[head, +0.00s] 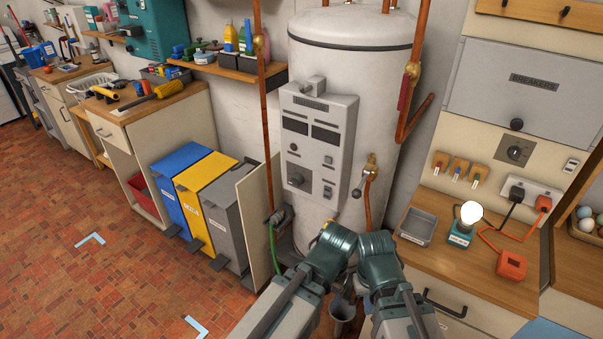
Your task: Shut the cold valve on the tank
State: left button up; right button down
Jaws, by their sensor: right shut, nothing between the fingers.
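The white cylindrical tank (352,62) stands at the centre, with a grey control panel (320,140) on its front. A pipe on the right carries a valve with a red lever (405,94) hanging along the pipe. A brass fitting (370,168) sits lower on the tank's right side. I cannot read which valve is cold. My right gripper (375,243) is shut and empty, low before the tank. My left gripper (336,240) is beside it; its fingers are unclear.
Blue, yellow and grey bins (208,200) stand left of the tank, beside an upright panel (258,225). A wooden counter (455,258) with a grey tray (415,226) and a lit bulb (471,213) is at right. A shelf (228,70) juts out near the left pipe.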

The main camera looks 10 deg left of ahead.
aim_at(250, 46)
jog(key=i+j+u, duration=0.1)
jog(key=i+u, duration=0.55)
jog(key=u, duration=0.2)
